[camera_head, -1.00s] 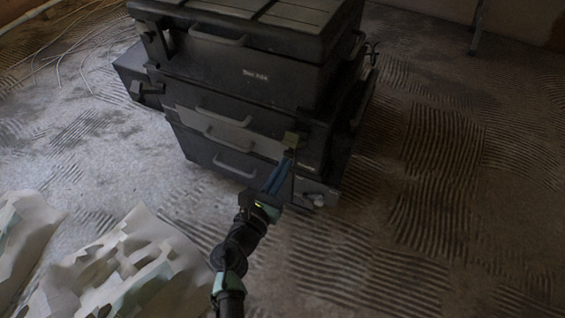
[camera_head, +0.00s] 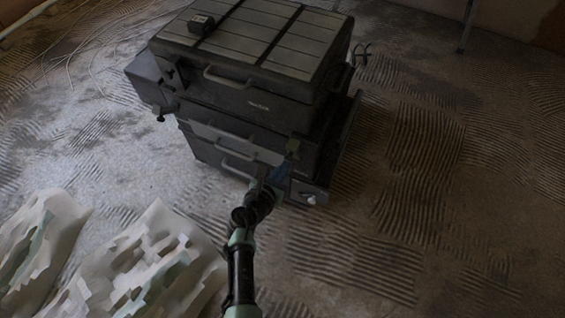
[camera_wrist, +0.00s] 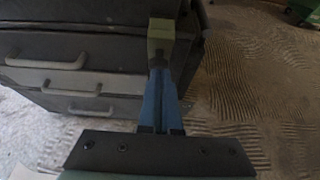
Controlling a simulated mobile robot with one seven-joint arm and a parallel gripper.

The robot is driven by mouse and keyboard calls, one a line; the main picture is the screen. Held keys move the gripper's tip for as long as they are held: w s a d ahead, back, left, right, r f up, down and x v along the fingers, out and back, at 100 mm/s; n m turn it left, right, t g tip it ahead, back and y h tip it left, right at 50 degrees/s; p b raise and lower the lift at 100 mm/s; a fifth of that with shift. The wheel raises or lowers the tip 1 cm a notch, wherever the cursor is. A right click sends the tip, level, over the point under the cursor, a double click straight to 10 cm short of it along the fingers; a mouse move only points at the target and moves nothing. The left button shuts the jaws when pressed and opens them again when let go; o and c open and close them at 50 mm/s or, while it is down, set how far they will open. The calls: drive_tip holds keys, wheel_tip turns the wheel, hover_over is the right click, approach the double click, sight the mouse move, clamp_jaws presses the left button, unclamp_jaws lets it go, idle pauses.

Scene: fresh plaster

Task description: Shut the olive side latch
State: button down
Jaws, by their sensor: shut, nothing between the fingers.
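The olive side latch (camera_head: 293,146) is a small block near the right front corner of the stacked dark tool boxes (camera_head: 215,130). In the wrist view the latch (camera_wrist: 161,36) stands just beyond my blue fingertips. My gripper (camera_head: 283,168) is shut and empty, with its fingers pointing up at the latch; in the wrist view it (camera_wrist: 160,72) overlaps the latch's lower dark part. I cannot tell whether the tips touch it. The gripper hides part of the box front below the latch.
Grey handles (camera_head: 228,80) stick out of the box fronts. A small whitish knob (camera_head: 311,199) is at the lower right corner. Crumpled pale sheets (camera_head: 150,265) lie at the lower left.

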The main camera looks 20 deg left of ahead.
drive_tip(key=shift+w+r+p, duration=0.25)
drive_tip(key=shift+r+p, duration=0.2)
drive_tip(key=shift+r, duration=0.1)
drive_tip(key=shift+r+p, duration=0.75)
drive_tip(key=shift+p, duration=0.1)
drive_tip(key=shift+s, duration=0.1)
